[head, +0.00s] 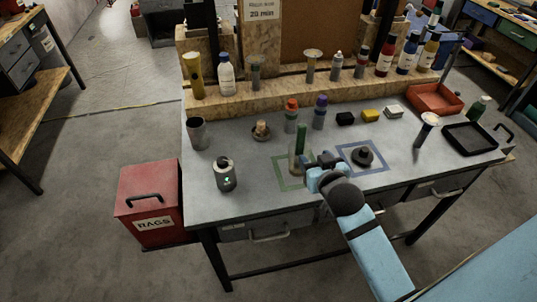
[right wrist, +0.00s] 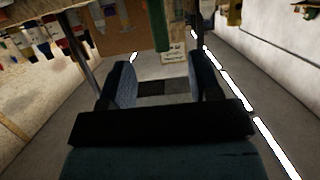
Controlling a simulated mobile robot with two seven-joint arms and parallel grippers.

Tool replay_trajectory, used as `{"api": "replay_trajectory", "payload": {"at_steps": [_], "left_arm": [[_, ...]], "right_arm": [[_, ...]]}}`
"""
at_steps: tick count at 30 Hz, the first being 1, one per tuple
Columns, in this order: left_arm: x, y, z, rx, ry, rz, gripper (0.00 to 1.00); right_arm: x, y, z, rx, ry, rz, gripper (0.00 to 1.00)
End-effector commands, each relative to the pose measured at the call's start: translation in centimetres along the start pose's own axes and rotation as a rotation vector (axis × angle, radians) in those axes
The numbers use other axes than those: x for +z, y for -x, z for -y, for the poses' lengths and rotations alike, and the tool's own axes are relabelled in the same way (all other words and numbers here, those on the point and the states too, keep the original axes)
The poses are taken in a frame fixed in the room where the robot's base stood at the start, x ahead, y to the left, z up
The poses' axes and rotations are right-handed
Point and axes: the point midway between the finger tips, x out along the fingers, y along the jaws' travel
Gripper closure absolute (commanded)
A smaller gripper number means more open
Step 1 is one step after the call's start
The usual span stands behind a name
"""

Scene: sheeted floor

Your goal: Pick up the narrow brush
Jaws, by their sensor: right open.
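A slim upright thing with a green handle (head: 301,137), which looks like the narrow brush, stands in a small clear tan-bottomed holder (head: 296,165) at the green-taped square on the grey bench. A green piece also hangs into the top of the right wrist view (right wrist: 160,28). My right gripper (head: 313,164) is just right of the holder, low over the bench. Its two fingers stand apart with nothing between them in the right wrist view (right wrist: 164,75). The brush's lower end is hard to make out. My left gripper is out of view.
A dark round piece (head: 362,156) sits in the blue-taped square right of my gripper. Orange-capped (head: 291,115) and purple-capped (head: 320,112) bottles stand behind. A metal cup (head: 197,134) and a dark canister (head: 224,174) are left; a black tray (head: 470,138) is right.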

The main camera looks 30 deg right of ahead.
Motion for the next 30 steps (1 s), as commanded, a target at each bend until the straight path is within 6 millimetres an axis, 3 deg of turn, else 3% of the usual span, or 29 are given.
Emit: {"api": "replay_trajectory", "payload": {"at_steps": [5, 15, 23, 30], "left_arm": [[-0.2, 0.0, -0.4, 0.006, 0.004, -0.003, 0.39], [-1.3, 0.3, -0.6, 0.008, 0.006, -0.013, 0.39], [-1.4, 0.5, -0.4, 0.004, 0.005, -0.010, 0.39], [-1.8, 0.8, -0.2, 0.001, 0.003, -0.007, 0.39]], "right_arm": [[-1.0, -1.3, -0.7, 0.024, -0.013, -0.014, 0.43], [-1.0, -7.5, -0.8, 0.022, -0.013, -0.012, 0.43], [-0.9, -9.5, -0.8, 0.022, -0.012, -0.013, 0.43], [-0.5, -13.1, -0.9, 0.022, -0.013, -0.012, 0.43]]}}
